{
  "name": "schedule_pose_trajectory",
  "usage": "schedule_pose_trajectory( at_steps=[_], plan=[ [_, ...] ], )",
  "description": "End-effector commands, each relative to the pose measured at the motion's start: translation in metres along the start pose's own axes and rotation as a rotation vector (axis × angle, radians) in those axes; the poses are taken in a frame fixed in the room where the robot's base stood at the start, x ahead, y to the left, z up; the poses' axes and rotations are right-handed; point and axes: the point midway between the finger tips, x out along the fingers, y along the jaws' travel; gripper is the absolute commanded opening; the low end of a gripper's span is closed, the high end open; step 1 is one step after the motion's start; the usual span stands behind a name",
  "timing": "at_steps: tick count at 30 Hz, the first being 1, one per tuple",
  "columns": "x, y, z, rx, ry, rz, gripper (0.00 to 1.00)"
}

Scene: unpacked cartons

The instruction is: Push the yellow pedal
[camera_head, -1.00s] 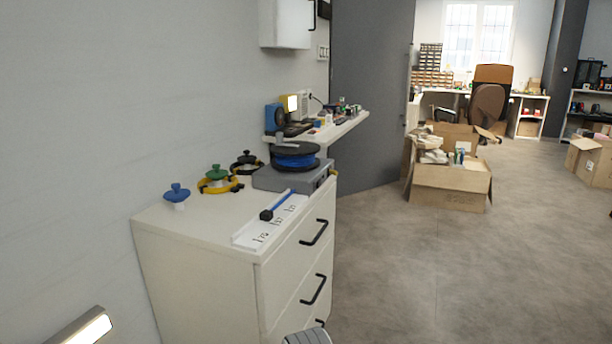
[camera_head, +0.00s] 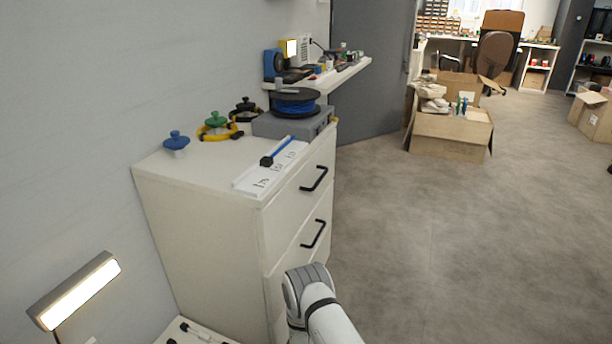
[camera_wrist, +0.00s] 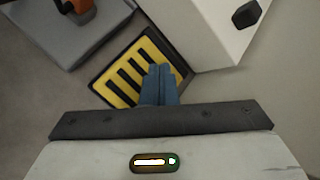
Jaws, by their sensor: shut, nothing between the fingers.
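The yellow pedal (camera_wrist: 121,78) with black stripes and a dark frame lies on the floor in the middle of the wrist view. My gripper (camera_wrist: 161,68) is shut and empty, its blue fingers together, pointing at the pedal. The fingers cover part of the pedal's lower right side. I cannot tell whether the fingertips touch it or hover above it. In the head view my arm shows at the bottom, and neither the pedal nor the gripper is visible.
A grey block (camera_wrist: 60,35) with an orange item (camera_wrist: 78,8) lies left of the pedal. A white cabinet (camera_wrist: 205,30) stands close at its right. In the head view a white drawer cabinet (camera_head: 205,235) stands by the wall, a lit lamp (camera_head: 75,292) is lower left, and open floor lies right.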

Motion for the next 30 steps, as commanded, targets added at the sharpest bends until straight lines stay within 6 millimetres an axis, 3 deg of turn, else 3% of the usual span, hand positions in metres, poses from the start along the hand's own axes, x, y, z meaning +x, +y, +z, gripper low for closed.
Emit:
schedule_pose_trajectory(
  at_steps=[10,30],
  plan=[
    [-0.004,-0.003,0.003,0.000,0.000,-0.001,0.00],
    [-0.043,-0.030,0.030,0.001,0.000,0.000,0.00]
  ],
)
